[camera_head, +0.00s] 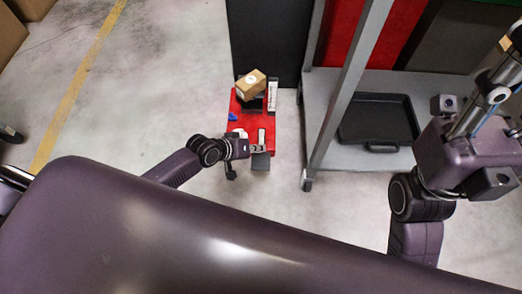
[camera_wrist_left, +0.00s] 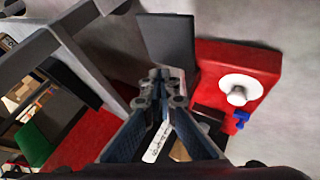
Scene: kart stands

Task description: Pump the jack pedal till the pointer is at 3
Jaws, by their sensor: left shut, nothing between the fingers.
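The red jack (camera_head: 267,136) stands on the floor at the centre of the head view. It also shows in the left wrist view (camera_wrist_left: 225,62), with a white round knob (camera_wrist_left: 238,92). The dark grey pedal (camera_head: 261,162) sticks out at its near end and shows in the left wrist view (camera_wrist_left: 168,40). My left gripper (camera_head: 257,148) is shut and empty, close to the pedal; I cannot tell if they touch. A white scale plate (camera_head: 272,95) stands at the jack's far end; its pointer is too small to read. My right gripper (camera_head: 500,75) is at the right edge, partly cut off.
A cardboard box (camera_head: 251,84) rests above the jack's far end, before a dark panel (camera_head: 268,40). A blue part (camera_head: 233,117) sits on the jack's left. A grey rack (camera_head: 330,115) with a black tray (camera_head: 378,120) stands right.

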